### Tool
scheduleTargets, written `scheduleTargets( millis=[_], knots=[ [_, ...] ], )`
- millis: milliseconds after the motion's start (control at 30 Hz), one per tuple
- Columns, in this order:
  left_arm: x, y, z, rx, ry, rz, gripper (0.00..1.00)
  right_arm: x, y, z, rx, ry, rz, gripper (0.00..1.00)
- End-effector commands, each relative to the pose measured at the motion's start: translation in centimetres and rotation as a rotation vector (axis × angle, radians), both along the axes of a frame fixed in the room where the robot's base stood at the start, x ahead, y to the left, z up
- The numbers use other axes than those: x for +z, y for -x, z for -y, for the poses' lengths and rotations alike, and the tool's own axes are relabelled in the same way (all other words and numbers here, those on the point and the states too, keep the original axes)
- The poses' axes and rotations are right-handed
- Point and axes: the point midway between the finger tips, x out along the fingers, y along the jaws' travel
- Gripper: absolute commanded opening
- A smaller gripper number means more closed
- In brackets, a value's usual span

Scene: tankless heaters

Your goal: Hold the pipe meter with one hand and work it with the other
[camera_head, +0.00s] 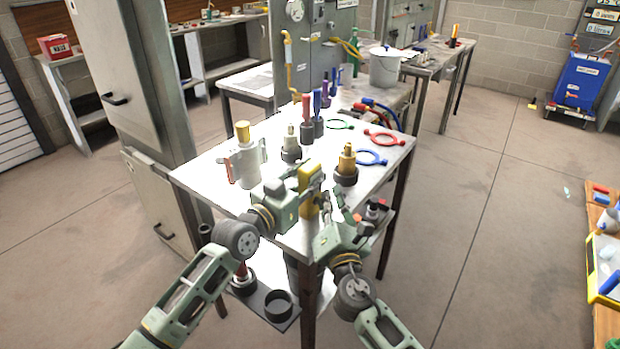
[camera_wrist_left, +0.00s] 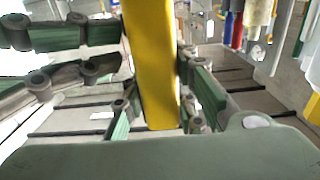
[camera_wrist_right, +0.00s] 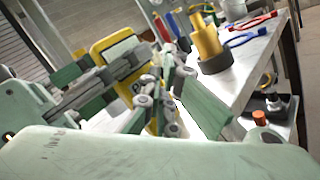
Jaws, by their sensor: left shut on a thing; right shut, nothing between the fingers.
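The pipe meter is a yellow handheld device (camera_head: 309,192) above the near edge of the metal table. My left gripper (camera_head: 306,181) is shut on it and holds it upright. In the left wrist view the yellow body (camera_wrist_left: 152,60) stands between the fingers. My right gripper (camera_head: 340,205) is shut and empty, just right of the meter. In the right wrist view its fingertips (camera_wrist_right: 165,80) overlap the meter's lower front; I cannot tell whether they touch.
A brass fitting on a dark base (camera_head: 346,166) stands close behind my right gripper. A silver canister with a yellow top (camera_head: 245,163) stands at the left. Red (camera_head: 384,138) and blue (camera_head: 372,158) ring tools lie at the right. A lower shelf (camera_head: 262,303) holds dark parts.

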Motion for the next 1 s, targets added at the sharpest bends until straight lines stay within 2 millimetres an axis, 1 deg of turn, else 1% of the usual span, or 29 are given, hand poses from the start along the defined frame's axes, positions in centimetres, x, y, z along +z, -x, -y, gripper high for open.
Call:
scheduleTargets(
  millis=[367, 600, 900, 1000],
  knots=[
    [0.0, 0.0, 0.0, 0.000, 0.000, 0.000, 0.00, 0.0, -0.1, -0.1, 0.000, 0.000, 0.000, 0.00],
    [0.0, 0.0, 0.0, 0.000, 0.000, 0.000, 0.00, 0.0, 0.4, 0.6, -0.001, 0.001, 0.001, 0.00],
    [0.0, 0.0, 0.0, 0.000, 0.000, 0.000, 0.00, 0.0, 0.6, 0.8, 0.000, 0.000, 0.000, 0.00],
    [0.0, 0.0, 0.0, 0.000, 0.000, 0.000, 0.00, -0.1, 0.8, 1.2, -0.001, 0.001, 0.000, 0.00]
  ],
)
